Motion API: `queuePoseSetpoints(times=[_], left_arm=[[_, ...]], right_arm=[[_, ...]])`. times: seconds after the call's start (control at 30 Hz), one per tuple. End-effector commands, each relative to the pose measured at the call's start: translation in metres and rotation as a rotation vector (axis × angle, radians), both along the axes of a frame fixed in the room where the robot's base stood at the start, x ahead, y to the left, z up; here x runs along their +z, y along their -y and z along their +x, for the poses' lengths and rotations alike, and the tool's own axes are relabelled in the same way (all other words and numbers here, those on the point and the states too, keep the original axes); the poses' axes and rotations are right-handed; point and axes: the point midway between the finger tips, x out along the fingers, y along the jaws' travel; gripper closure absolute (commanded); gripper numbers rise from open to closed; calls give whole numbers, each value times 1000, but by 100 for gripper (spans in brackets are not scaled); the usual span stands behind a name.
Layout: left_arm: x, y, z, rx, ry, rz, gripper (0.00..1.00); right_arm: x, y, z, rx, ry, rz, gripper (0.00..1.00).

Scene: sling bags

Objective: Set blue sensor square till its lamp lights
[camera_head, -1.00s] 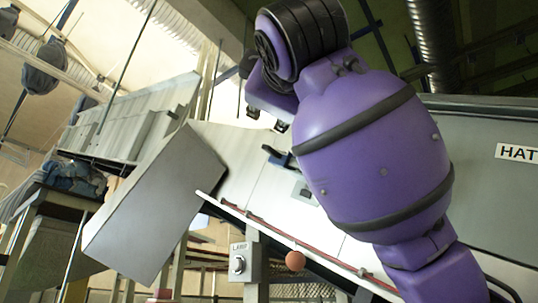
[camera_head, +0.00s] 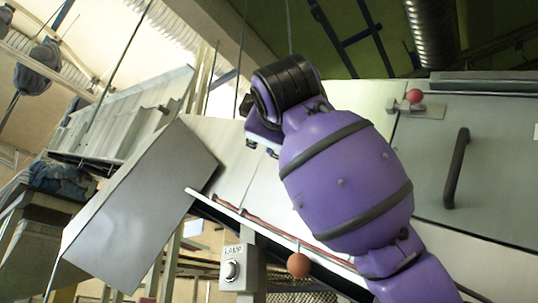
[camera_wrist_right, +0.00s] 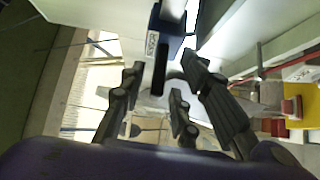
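The blue sensor (camera_wrist_right: 172,38) shows in the right wrist view as a dark blue block with a small white label, beside a pale panel. A black bar hangs below it. My right gripper (camera_wrist_right: 162,70) is open, with the sensor and bar between and just beyond its fingertips; I cannot tell whether they touch. In the head view my purple right arm hides the sensor and most of the gripper. The lamp box (camera_head: 248,262) is grey, marked LAMP, and its round lamp (camera_head: 232,270) looks pale and unlit. My left gripper is not in view.
A large tilted grey panel (camera_head: 140,215) stands left of the arm. An orange ball (camera_head: 299,265) sits beside the lamp box, near a white rail with a red line. A grey door with a dark handle (camera_head: 456,168) and a red ball (camera_head: 416,97) are at right.

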Motion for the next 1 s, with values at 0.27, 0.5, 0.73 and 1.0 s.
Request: queuePoseSetpoints(times=[0.27, 0.5, 0.73, 1.0], left_arm=[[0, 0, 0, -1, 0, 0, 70], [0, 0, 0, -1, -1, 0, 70], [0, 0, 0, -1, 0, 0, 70], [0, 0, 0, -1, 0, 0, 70]], right_arm=[[3, -1, 4, 1, 3, 0, 70], [2, -1, 4, 1, 2, 0, 94], [2, -1, 4, 1, 2, -1, 100], [4, -3, 9, -36, -19, 8, 100]])
